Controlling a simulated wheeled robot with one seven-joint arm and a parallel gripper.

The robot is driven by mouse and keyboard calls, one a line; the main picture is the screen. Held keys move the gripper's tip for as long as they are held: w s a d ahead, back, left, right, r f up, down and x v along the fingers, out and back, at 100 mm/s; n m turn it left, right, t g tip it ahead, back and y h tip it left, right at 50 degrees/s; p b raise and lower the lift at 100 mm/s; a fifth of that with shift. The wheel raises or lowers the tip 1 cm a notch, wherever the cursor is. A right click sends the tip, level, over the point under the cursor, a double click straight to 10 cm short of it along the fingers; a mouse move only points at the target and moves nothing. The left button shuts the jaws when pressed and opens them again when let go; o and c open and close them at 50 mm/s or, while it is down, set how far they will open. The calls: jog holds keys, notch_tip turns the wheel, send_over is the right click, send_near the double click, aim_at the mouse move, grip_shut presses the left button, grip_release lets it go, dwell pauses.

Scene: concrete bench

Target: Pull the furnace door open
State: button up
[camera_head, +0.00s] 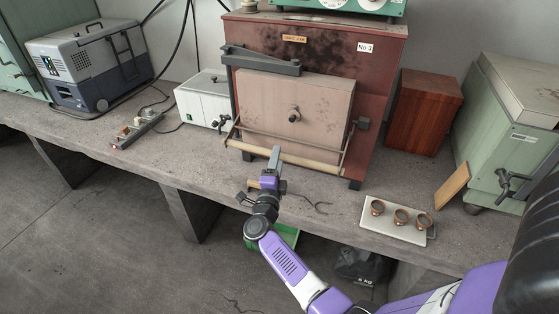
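The furnace (385,65) is a rust-red box at the back centre of the bench. Its door (325,105) is a pale pinkish panel with a round knob in the middle, and it looks closed against the front. A tan handle bar (312,165) runs across below the door on thin side arms. My gripper (275,157) is at the bar, left of its middle, and its grey tip overlaps the bar in the picture. I cannot tell whether it touches or grips the bar, as the fingers are seen nearly in line.
A white tray (381,227) with three copper-coloured cups stands right of the arm, near the bench edge. A wooden block (425,110) and green machine (510,130) are at the right. A white box (198,102) stands left of the furnace. A dark hook-like tool (315,206) lies in front.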

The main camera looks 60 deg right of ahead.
jog(key=shift+s+d+r, duration=0.1)
jog(key=shift+s+d, duration=0.05)
jog(key=shift+s, duration=0.05)
jog(key=b+v, duration=0.1)
jog(key=v, duration=0.7)
jog(key=shift+w, duration=0.1)
dwell(0.5)
